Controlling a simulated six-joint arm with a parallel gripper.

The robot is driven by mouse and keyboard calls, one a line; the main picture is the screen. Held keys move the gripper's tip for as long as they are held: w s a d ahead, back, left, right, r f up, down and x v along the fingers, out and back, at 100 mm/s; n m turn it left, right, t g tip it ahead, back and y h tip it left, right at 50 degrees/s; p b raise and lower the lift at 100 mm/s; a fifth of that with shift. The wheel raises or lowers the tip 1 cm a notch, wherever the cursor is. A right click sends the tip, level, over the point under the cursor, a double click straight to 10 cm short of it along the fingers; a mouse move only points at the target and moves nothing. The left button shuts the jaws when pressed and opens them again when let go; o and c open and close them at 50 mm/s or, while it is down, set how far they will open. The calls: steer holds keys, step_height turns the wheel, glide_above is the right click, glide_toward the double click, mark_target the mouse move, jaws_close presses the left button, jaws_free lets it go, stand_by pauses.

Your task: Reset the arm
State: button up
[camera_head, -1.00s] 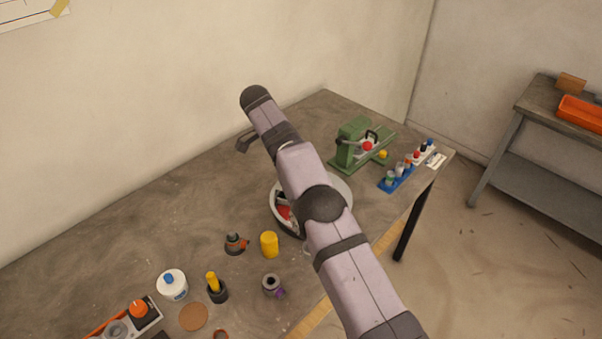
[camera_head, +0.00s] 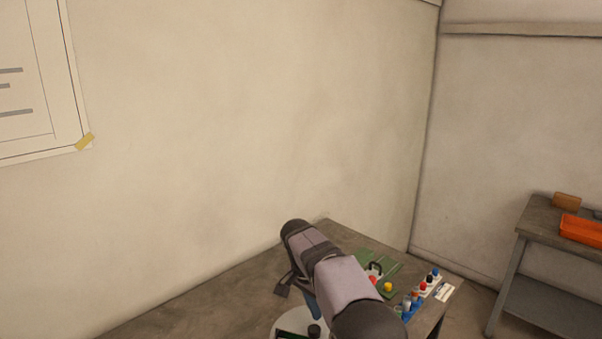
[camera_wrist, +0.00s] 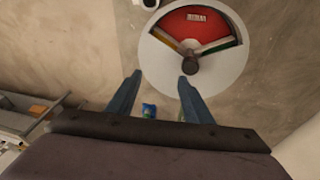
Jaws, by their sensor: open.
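My gripper (camera_wrist: 160,78) is open and empty in the wrist view, its two blue fingers spread apart. Beyond the fingertips is a round white dish (camera_wrist: 155,60) with a red sector and a dark knob in the middle. In the head view my arm rises from the bottom edge over the table, its wrist above the dish (camera_head: 282,325). One blue finger shows below the wrist; the rest of the gripper is hidden there.
A green fixture (camera_head: 392,269) with a yellow knob stands on the table (camera_head: 200,302), partly behind my arm. A blue rack (camera_head: 412,310) with several small items is to its right. A side bench (camera_head: 530,226) holds an orange tray (camera_head: 581,229).

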steer(key=s+d+f+n+y, duration=0.1)
steer(key=s+d+f+n, duration=0.1)
steer(key=s, duration=0.8)
steer(key=s+d+f+n+y, duration=0.1)
steer(key=s+d+n, duration=0.3)
steer(key=s, duration=0.6)
steer(key=s+d+f+n+y, duration=0.1)
steer(key=s+d+f+n, duration=0.1)
steer(key=s, duration=0.8)
steer(key=shift+s+d+f+n+g, duration=0.3)
steer(key=shift+s+d+f+n, duration=0.15)
steer(key=shift+n, duration=0.45)
